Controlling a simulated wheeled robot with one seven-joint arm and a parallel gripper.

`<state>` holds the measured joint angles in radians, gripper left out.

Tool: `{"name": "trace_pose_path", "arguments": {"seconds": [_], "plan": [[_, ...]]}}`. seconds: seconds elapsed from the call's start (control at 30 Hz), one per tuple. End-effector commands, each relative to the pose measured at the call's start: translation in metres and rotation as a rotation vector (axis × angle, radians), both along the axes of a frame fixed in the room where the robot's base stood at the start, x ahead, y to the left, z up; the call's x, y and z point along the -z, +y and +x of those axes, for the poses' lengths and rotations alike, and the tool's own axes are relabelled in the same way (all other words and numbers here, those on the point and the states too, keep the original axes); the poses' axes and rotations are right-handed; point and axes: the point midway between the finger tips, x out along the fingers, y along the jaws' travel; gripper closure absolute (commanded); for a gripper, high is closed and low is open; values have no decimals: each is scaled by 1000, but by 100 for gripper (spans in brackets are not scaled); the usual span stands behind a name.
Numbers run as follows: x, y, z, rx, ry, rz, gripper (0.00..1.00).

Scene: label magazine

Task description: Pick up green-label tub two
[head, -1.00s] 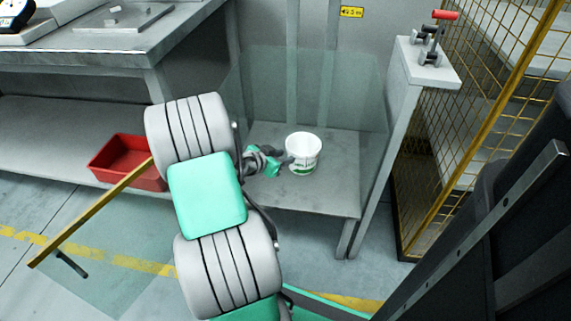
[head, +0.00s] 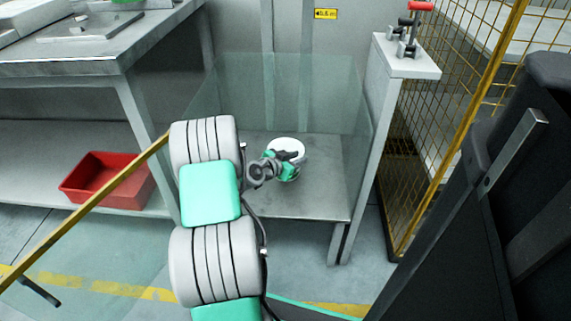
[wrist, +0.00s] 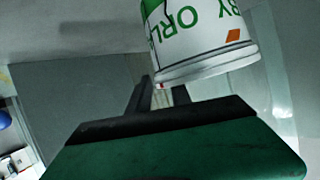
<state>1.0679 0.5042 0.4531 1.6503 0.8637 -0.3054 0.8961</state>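The clear panel (head: 235,90) stands left of the tub. A grey post with red-handled clamps (head: 410,35) and a yellow mesh fence (head: 440,130) are to the right. A red bin (head: 105,181) sits on the lower shelf at left. A yellow bar (head: 80,215) crosses the left side.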

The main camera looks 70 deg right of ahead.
Motion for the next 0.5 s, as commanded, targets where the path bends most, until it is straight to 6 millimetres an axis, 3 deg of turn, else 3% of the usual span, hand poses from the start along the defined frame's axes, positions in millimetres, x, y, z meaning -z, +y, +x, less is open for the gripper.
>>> {"name": "trace_pose_path", "arguments": {"seconds": [0.3, 0.5], "plan": [[0, 0, 0, 1, 0, 1, 100], [1, 0, 0, 1, 0, 1, 100]]}}
